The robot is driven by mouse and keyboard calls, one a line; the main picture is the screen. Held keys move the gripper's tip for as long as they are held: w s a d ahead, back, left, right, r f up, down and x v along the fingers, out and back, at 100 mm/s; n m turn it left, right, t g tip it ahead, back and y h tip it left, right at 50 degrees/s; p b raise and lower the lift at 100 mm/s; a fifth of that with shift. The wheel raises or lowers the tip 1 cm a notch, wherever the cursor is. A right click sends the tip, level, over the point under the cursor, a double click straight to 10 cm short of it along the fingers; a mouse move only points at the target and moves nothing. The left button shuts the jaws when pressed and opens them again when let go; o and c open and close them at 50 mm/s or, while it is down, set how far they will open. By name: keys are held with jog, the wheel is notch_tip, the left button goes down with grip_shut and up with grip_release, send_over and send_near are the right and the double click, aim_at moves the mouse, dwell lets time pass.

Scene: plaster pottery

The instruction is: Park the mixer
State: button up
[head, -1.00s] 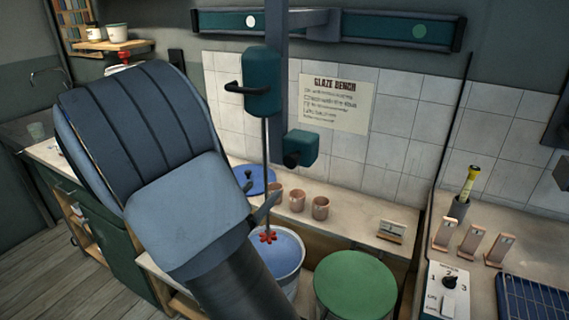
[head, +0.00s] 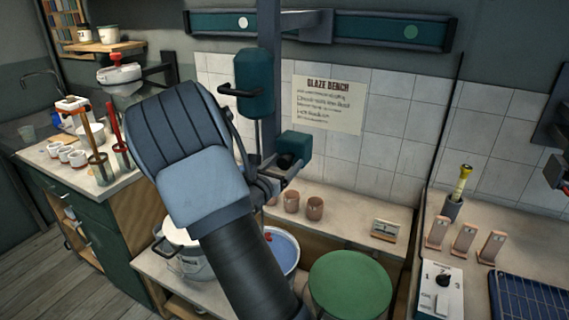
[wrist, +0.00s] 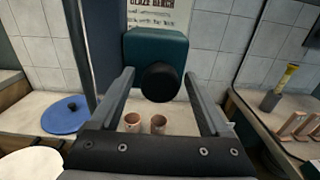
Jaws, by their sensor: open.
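The mixer's teal motor head (head: 254,83) with a black side handle hangs on a dark column (head: 268,40) under the wall rail (head: 345,28). Its shaft runs down to a red impeller (head: 268,237) at the blue-filled bucket (head: 286,250), mostly hidden behind my arm. A teal box (head: 295,146) sits low on the column; in the wrist view the box (wrist: 155,48) carries a round black knob (wrist: 160,83). My gripper (wrist: 159,75) is open, its fingers to either side of the knob in that view, with gaps showing. It also appears at the box in the head view (head: 280,178).
The rail has a white dot at left and a green dot (head: 410,32) at right. A green-lidded bucket (head: 350,285) stands right of the blue one. Clay cups (head: 314,208) stand behind on the bench.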

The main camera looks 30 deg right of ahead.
grip_shut()
dwell(0.4)
